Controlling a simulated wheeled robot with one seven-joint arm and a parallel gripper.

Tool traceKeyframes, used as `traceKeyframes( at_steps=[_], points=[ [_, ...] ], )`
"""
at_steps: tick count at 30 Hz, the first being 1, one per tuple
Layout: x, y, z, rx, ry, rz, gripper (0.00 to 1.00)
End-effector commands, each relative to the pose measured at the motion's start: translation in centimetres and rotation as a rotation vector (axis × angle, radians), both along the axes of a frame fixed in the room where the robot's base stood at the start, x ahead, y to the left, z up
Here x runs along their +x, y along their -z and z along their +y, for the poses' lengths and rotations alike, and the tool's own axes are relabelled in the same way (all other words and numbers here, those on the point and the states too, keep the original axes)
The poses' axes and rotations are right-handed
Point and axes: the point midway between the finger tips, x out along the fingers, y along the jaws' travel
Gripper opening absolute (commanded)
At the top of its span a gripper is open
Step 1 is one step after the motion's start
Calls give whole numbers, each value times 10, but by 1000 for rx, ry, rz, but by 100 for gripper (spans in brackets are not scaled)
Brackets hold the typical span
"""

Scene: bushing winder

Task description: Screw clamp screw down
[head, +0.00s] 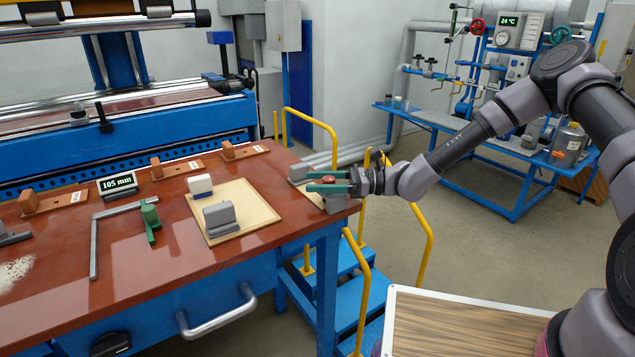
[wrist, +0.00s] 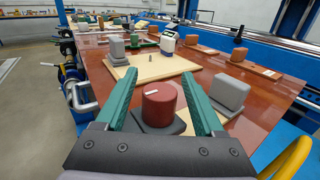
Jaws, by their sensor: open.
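The clamp screw appears as a dark red round knob with a white mark on its top, in the wrist view (wrist: 160,108). It stands upright on a dark grey base (wrist: 178,127). In the head view the red knob (head: 328,179) shows at the right end of the table. My gripper (head: 329,182) is open, with its two green fingers on either side of the knob. In the wrist view the fingers (wrist: 162,92) leave a visible gap to the knob on both sides. The lower part of the knob's base is hidden by my gripper body.
A grey block (wrist: 229,90) stands close to the right finger. A beige board (head: 250,197) carries a grey block (head: 219,218) and a white block (head: 200,185). A display (head: 117,185) reads 105 mm. Yellow handrails (head: 427,250) and blue steps (head: 351,294) stand beside the table's right end.

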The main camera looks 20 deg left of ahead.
Motion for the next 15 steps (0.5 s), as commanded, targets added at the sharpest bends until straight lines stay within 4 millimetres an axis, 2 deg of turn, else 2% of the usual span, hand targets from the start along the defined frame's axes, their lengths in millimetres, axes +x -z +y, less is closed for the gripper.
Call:
traceKeyframes(
  at_steps=[8,10,14,15],
  points=[
    [-1,0,2,-1,0,0,70],
    [-1,0,2,-1,0,0,51],
    [-1,0,2,0,0,0,1],
    [-1,0,2,0,0,0,0]
  ],
)
